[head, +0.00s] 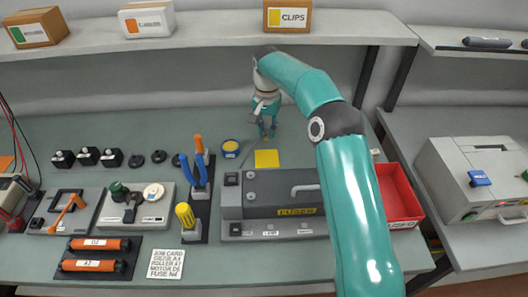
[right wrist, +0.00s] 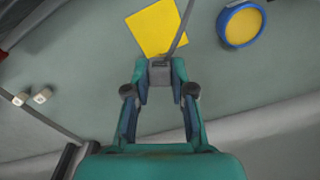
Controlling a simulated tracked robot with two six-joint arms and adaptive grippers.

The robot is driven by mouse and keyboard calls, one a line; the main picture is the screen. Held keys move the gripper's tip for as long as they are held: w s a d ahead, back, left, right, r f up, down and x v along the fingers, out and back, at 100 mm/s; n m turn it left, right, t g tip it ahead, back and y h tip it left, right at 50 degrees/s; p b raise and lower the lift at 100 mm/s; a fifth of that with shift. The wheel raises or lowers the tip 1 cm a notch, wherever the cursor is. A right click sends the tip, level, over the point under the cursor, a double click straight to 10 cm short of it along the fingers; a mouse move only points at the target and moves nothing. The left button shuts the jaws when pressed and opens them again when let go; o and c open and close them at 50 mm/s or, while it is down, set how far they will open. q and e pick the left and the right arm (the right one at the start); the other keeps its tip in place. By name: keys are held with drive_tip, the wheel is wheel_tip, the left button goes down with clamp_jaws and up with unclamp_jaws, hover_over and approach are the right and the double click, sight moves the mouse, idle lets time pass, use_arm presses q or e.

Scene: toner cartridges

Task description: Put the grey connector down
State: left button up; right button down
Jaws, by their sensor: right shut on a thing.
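My right gripper (head: 267,132) points down over the back of the green bench, behind a yellow square (head: 266,158). In the right wrist view its fingers (right wrist: 160,82) are closed on the small grey connector (right wrist: 159,74). A thin grey cable (right wrist: 182,32) runs from the connector across the yellow square (right wrist: 152,30). The connector is tiny and mostly hidden by the fingers in the head view. I cannot tell whether it touches the bench. My left gripper is not in view.
A blue-rimmed yellow disc (head: 230,147) lies left of the yellow square. A grey machine (head: 270,190) with a handle stands in front. A red tray (head: 398,195) is at the right. The bench behind the disc is fairly clear.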

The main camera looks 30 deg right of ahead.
sight(267, 131)
wheel_tip(267, 131, down, 8)
drive_tip(key=shift+f+p, duration=0.1)
drive_tip(key=shift+p, duration=0.3)
drive_tip(key=shift+s, duration=0.1)
drive_tip(key=shift+f, duration=0.1)
drive_tip(key=c, duration=1)
unclamp_jaws()
wheel_tip(267, 131, up, 12)
drive_tip(key=shift+r, duration=0.15)
